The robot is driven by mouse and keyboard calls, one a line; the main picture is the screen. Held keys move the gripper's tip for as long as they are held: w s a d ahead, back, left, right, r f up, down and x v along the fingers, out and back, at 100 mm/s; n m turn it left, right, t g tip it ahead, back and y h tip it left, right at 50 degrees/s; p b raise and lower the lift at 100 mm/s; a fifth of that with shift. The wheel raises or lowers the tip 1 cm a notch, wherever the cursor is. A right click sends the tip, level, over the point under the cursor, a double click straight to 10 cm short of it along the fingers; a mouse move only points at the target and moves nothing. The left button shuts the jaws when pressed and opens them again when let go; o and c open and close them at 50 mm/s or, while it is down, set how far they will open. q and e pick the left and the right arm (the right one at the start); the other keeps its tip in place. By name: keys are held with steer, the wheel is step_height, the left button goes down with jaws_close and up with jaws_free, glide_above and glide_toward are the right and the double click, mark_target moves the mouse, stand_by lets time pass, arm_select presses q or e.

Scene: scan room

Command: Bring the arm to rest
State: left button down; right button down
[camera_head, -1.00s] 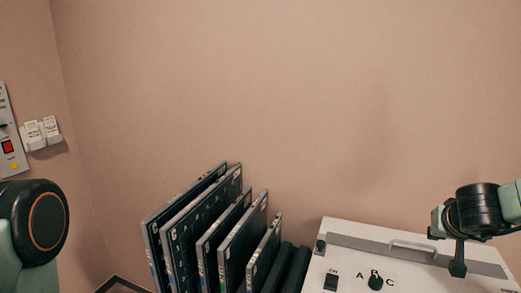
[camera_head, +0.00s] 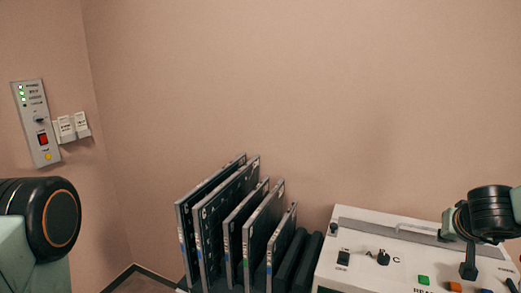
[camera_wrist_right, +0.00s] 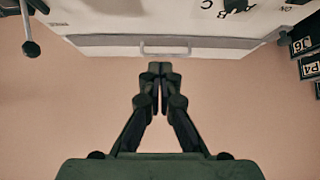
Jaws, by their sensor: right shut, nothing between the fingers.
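My right arm (camera_head: 490,213) comes in from the right edge of the head view, bent above the right part of the white console (camera_head: 365,215). In the right wrist view my right gripper (camera_wrist_right: 160,70) is shut and empty. Its fingertips appear just below the console's handle (camera_wrist_right: 166,47) in that picture, with bare wall around the fingers; I cannot tell the gap. My left gripper is out of view.
Several dark framed plates (camera_head: 225,220) stand in a rack left of the console. The console carries a switch (camera_head: 343,258), a knob (camera_head: 383,257) and coloured buttons. A grey wall panel (camera_head: 36,123) hangs at left. The wall above is bare.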

steer(key=a+f+b, duration=0.1)
steer(key=a+f, duration=0.1)
steer(key=a, duration=0.1)
steer(key=s+a+f+m+b, duration=0.1)
steer(key=a+f, duration=0.2)
steer(key=a+f+m+t+y+b, duration=0.1)
steer(key=a+f, duration=0.2)
steer(key=shift+s+a, duration=0.3)
steer(key=shift+a, duration=0.05)
steer(key=s+a+f+n+g+y+b, duration=0.1)
steer(key=s+a+f+b, duration=0.1)
steer(key=s+a+f, duration=0.3)
steer(key=s+a+f+n+g+y+b, duration=0.1)
steer(key=s+a+f+b, duration=0.15)
steer(key=f, duration=0.45)
steer(key=s+a+f+n+g+b, duration=0.2)
steer(key=s+a+f+g+b, duration=0.1)
steer(key=s+f, duration=0.7)
steer(key=s+a+f+n+g+y+b, duration=0.1)
steer(key=s+a+f+n+g+b, duration=0.2)
steer(key=s+f, duration=0.8)
steer(key=s+a+b, duration=0.1)
steer(key=s+a, duration=0.1)
steer(key=s, duration=0.2)
steer(key=shift+g, duration=0.3)
